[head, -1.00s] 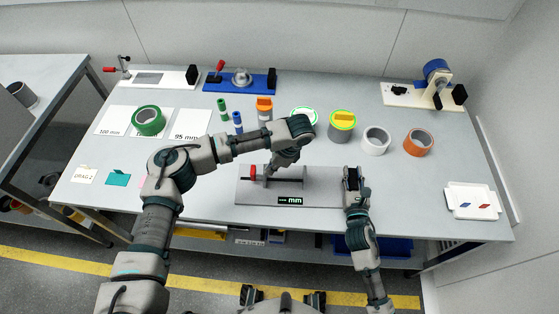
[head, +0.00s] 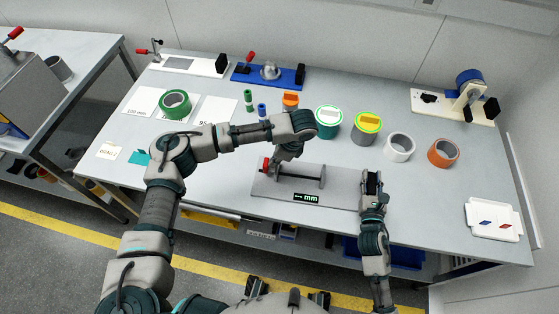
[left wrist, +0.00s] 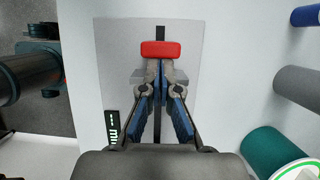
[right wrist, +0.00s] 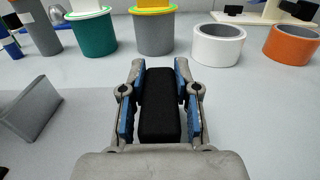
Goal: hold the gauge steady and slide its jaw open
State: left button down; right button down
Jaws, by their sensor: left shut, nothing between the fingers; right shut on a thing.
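The gauge is a grey base plate (head: 340,196) with a dark rail, a grey upright jaw, a red handle (head: 264,164) and a black display (head: 306,198) reading "mm" with an unclear value. My left gripper (head: 278,166) is low over the rail's left part, beside the red handle. In the left wrist view, its fingertips (left wrist: 160,72) are together and empty, just short of the red handle (left wrist: 161,48). My right gripper (head: 372,176) is at the plate's right end. In the right wrist view its fingers (right wrist: 160,72) are shut on a black block (right wrist: 160,110).
A white tray (head: 492,220) lies at right. Bare table (head: 430,195) shows between the right gripper and the tray.

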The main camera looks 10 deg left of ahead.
pick_arm(q)
jog(key=shift+a+f, duration=0.1)
jog(key=shift+a, duration=0.05)
pick_arm(e)
jog(key=shift+d+f, duration=0.25)
jog(key=shift+f, duration=0.05)
pick_arm(q)
jog(key=d, duration=0.4)
jog(key=shift+w, duration=0.1)
pick_arm(e)
jog(key=shift+a, duration=0.15)
pick_arm(q)
jog(key=v, duration=1)
jog(key=shift+d, duration=0.2)
pick_arm(e)
jog(key=c, duration=1)
grip_release()
pick_arm(q)
jog(key=shift+w, duration=0.1)
pick_arm(e)
jog(key=shift+o, duration=1.2)
jog(key=shift+r, duration=0.15)
